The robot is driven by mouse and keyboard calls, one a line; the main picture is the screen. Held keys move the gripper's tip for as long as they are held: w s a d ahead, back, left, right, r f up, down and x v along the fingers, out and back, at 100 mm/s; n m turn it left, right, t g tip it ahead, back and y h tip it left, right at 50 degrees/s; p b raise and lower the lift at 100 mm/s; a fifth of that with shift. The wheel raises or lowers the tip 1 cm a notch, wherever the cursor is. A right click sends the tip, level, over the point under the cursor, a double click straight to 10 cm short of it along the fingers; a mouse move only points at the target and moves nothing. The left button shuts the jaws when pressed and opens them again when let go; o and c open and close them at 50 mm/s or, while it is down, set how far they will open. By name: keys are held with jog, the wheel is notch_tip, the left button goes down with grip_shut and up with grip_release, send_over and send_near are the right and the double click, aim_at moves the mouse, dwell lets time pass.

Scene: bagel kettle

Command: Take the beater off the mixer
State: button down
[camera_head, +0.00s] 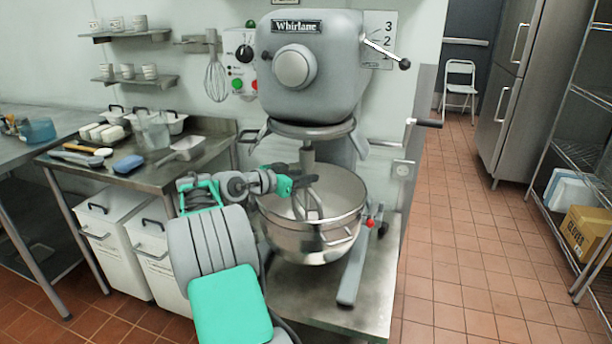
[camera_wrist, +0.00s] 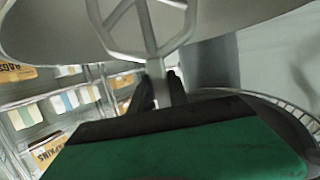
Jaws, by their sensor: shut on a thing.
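The grey mixer (camera_head: 310,75), marked Whirlane, stands with its steel bowl (camera_head: 325,240) below the head. The beater (camera_head: 306,208) is a grey open frame, hanging with its lower part inside the bowl. Its shaft lines up under the mixer head; I cannot tell whether it is still locked there. My gripper (camera_head: 302,183) reaches over the bowl's left rim and is shut on the beater's shaft. In the wrist view the dark fingers (camera_wrist: 161,92) close around the shaft, and the beater's frame (camera_wrist: 143,22) shows at the top. The fingertips partly hide the shaft.
The bowl's rim lies close below my gripper. A lever with a black knob (camera_head: 404,63) sticks out right of the mixer head. A wire whisk (camera_head: 215,80) hangs on the wall. A steel side table (camera_head: 190,168) with utensils stands left. The tiled floor at right is clear.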

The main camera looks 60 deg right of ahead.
jog(key=shift+f, duration=0.2)
jog(key=shift+a+f+b, duration=0.3)
jog(key=shift+a+b, duration=0.1)
jog(key=shift+b, duration=0.55)
jog(key=s+a+m+h+b, duration=0.1)
jog(key=a+h+b, duration=0.1)
jog(key=a+b, duration=0.4)
jog(key=b, duration=0.3)
jog(key=shift+g, duration=0.4)
jog(key=shift+r, duration=0.1)
notch_tip(320, 180, up, 8)
jog(key=a+h+p, duration=0.1)
jog(key=p, duration=0.1)
jog(key=shift+s+a+r+m+p, duration=0.2)
jog(key=shift+a+r+m+p, duration=0.1)
jog(key=shift+a, duration=0.1)
